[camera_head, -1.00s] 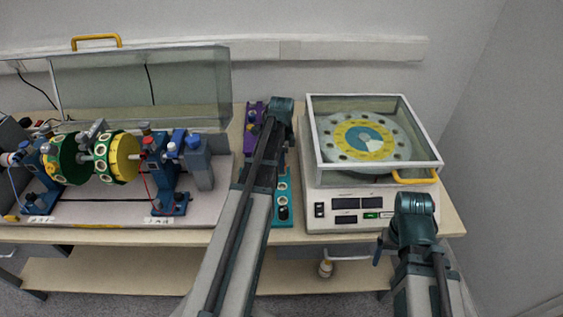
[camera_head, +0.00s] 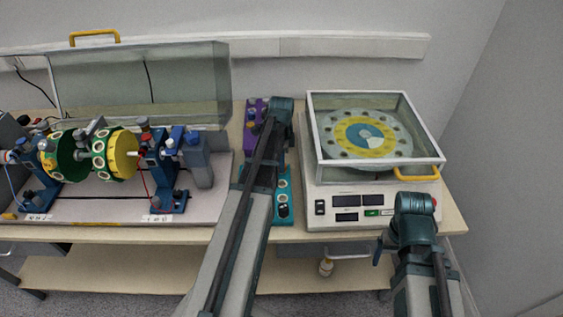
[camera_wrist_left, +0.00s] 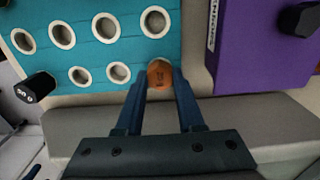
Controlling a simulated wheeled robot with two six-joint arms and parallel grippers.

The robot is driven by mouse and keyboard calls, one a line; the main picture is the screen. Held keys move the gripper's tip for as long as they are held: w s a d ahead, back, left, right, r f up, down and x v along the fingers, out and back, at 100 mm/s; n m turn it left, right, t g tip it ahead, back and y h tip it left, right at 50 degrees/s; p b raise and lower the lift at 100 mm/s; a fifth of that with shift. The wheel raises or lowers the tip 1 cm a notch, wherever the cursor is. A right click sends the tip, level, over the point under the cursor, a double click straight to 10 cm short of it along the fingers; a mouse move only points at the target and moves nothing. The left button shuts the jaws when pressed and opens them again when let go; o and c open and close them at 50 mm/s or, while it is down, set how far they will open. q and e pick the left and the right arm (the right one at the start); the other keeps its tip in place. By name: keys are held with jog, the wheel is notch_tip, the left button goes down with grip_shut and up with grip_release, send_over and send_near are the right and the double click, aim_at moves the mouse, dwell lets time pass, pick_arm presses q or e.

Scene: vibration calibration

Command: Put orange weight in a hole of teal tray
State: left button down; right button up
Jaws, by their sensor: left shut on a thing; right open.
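The orange weight (camera_wrist_left: 160,73) is between the fingertips of my left gripper (camera_wrist_left: 160,80), which is shut on it. It lies at the end of the teal tray's nearer row of holes in the left wrist view, at the tray edge; whether it is inside a hole or above one, I cannot tell. The teal tray (camera_wrist_left: 92,52) has several empty white-rimmed holes. In the head view the tray (camera_head: 284,178) is partly hidden by my left arm, and the weight is not visible there. My right gripper (camera_head: 379,252) is open, low at the right, and only partly visible.
A black weight (camera_wrist_left: 35,87) stands in the tray's nearer row. A purple block (camera_wrist_left: 255,45) with a black knob is beside the tray. A glass-lidded white machine (camera_head: 322,180) stands to the right. A rig with green and yellow drums (camera_head: 122,155) stands left.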

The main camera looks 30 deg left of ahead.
pick_arm(q)
jog(key=shift+f, duration=0.15)
jog(key=shift+c, duration=2.2)
grip_release()
notch_tip(320, 180, up, 14)
jog(key=p, duration=1.3)
jog(key=shift+p, duration=0.35)
jog(key=shift+f, duration=0.1)
